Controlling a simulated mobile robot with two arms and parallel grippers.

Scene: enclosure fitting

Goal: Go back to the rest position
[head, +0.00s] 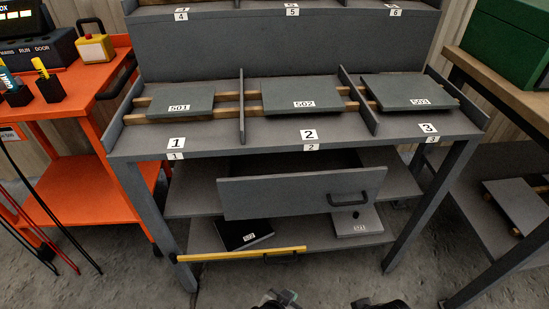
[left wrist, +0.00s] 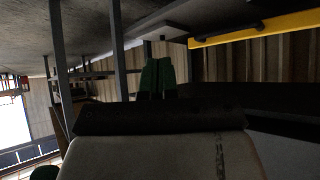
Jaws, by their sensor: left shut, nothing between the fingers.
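My left gripper shows in the left wrist view (left wrist: 157,76), its two green-tipped fingers together with nothing between them. In the head view, parts of my arms show at the bottom edge, in front of the grey rack (head: 230,150) and apart from it. A dark part of my right arm is cut off by the bottom edge, and I cannot make out its fingers.
Grey panels 501 (head: 180,101), 502 (head: 302,95) and 503 (head: 408,90) lie in the rack's bays. A grey front with a handle (head: 300,193) and a yellow bar (head: 240,255) are below. An orange cart (head: 70,120) stands left, a bench (head: 500,85) right.

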